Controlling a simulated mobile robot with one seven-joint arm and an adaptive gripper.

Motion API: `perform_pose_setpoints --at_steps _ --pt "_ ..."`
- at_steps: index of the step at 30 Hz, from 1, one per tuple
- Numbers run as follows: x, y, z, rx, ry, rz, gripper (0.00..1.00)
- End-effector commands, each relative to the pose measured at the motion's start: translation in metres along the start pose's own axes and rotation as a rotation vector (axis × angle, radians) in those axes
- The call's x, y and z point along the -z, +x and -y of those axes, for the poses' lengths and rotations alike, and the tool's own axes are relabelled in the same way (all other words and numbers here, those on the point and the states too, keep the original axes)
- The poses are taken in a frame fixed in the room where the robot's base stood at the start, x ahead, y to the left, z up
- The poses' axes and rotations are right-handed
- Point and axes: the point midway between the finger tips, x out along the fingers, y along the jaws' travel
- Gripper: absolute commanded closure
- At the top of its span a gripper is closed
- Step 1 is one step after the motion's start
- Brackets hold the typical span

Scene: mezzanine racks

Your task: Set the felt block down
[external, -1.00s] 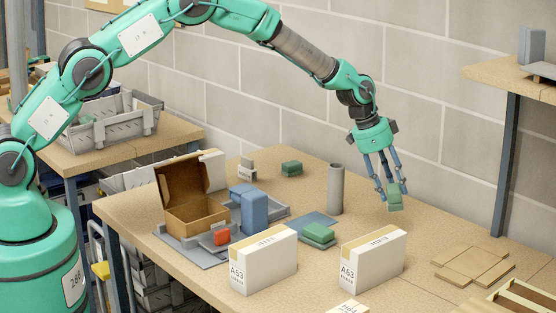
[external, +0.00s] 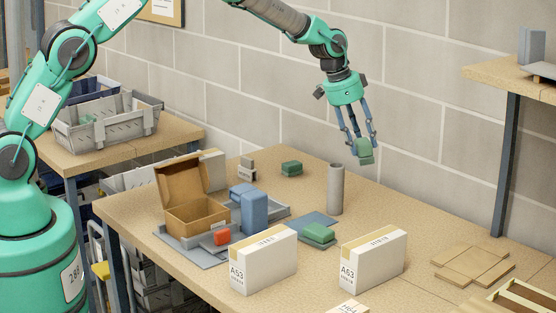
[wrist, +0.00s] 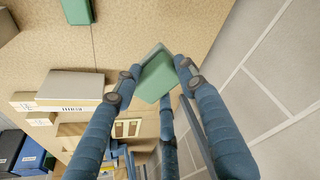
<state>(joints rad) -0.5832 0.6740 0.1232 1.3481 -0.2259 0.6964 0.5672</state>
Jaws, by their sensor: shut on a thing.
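My gripper (external: 362,143) is shut on a green felt block (external: 365,151) and holds it in the air above the back of the table, just right of and above a grey cylinder. In the wrist view the green block (wrist: 156,77) sits between the blue fingers (wrist: 154,85). The underside of the held block is clear of the table.
The grey cylinder (external: 336,190) stands upright near the held block. White boxes (external: 373,263) stand at the front. An open cardboard box (external: 197,216), a blue block (external: 248,208) and a red block (external: 222,238) are at left. Bare table lies right of the cylinder.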

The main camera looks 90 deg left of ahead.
Motion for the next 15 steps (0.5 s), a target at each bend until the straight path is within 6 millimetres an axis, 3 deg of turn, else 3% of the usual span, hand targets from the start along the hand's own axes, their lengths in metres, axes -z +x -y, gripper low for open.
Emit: perform_pose_setpoints --at_steps 6,15 --pt "-0.065 -0.027 0.059 0.049 -0.149 0.036 1.0" --pt "-0.165 -0.063 0.121 0.113 -0.355 0.082 1.0"
